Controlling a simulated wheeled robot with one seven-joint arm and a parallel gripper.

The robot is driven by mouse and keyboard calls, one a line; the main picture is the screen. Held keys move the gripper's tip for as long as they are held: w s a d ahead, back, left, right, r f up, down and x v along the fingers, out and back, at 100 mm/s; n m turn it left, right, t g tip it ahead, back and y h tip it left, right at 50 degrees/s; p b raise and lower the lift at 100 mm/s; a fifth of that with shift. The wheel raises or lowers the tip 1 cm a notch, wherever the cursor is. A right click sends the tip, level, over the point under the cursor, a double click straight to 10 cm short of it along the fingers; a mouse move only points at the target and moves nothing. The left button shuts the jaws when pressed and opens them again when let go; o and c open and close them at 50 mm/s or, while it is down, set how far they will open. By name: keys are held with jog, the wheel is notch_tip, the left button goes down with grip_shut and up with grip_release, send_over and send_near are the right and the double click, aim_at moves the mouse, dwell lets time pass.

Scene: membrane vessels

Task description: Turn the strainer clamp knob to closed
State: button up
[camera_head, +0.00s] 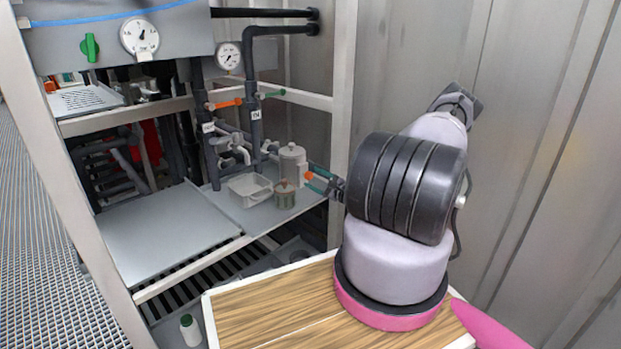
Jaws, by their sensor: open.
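The pale grey strainer housing (292,158) stands upright on the grey shelf, at the back right inside the frame. A small orange knob (308,176) shows at its right side and appears to be the clamp knob; its turn position is too small to read. My gripper (314,180) reaches in from the right, with its teal-edged fingers apart. The fingertips are at the orange knob, one above and one below it. I cannot tell whether they touch it. My dark arm hides the area to the right.
A small grey-green canister (285,197) with a reddish top and a white tray (249,190) sit close by. Pipes with an orange handle (225,103) and a green handle (272,94) rise behind. A white frame post (341,110) stands near my arm. The left shelf panel (165,235) is clear.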

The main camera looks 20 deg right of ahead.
jog(key=shift+x, duration=1.25)
grip_shut()
